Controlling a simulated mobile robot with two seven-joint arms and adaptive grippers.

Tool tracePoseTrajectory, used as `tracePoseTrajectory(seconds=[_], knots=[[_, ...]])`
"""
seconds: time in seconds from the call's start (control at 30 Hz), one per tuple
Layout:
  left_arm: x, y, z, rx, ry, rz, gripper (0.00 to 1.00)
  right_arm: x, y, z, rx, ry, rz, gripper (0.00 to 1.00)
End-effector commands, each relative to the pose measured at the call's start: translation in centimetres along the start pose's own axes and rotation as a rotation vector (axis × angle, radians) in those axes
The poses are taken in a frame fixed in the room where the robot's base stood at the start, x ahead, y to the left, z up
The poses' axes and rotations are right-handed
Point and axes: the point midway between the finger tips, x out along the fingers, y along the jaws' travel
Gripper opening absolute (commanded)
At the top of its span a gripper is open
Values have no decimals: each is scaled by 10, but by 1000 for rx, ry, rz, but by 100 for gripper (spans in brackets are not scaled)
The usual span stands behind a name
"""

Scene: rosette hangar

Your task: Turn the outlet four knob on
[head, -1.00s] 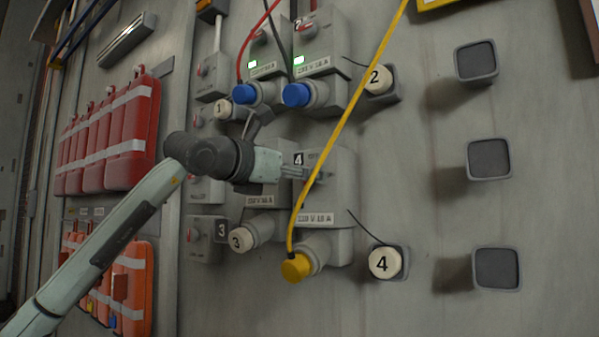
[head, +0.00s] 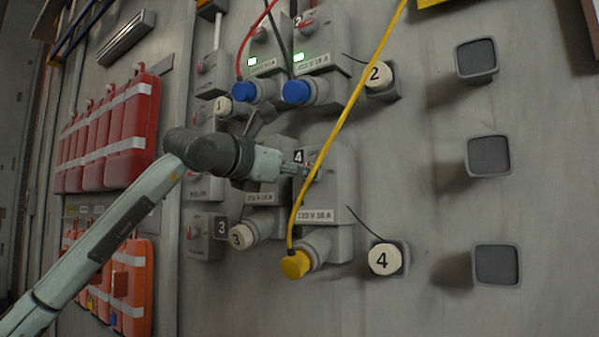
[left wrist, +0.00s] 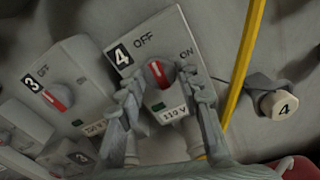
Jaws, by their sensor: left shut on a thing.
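The outlet four box (head: 329,190) is grey and carries a black label 4 in the head view. Its red knob (left wrist: 159,74) shows in the left wrist view, below the OFF and ON marks; I cannot tell exactly which mark it points at. My left gripper (head: 304,171) is shut on this knob, with one finger on each side of it, and hides part of it. The small lamp (left wrist: 157,107) on the outlet four box looks dark. A yellow plug (head: 296,264) with a yellow cable sits in its socket. My right gripper is not in view.
The yellow cable (head: 345,121) runs up across the box, close to my gripper. Outlet three (left wrist: 58,98) is just left of it. Two boxes above have blue plugs (head: 296,92) and lit green lamps. A loose cap marked 4 (head: 384,259) is at lower right.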

Motion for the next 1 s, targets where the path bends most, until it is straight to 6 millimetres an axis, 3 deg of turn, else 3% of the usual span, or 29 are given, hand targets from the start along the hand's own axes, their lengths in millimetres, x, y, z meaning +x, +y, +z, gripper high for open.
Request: tracePoseTrajectory(seconds=[0.5,1.0], knots=[[0,0,0,454,0,2,6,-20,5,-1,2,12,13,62],[0,0,1,930,-1,2,6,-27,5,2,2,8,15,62]])
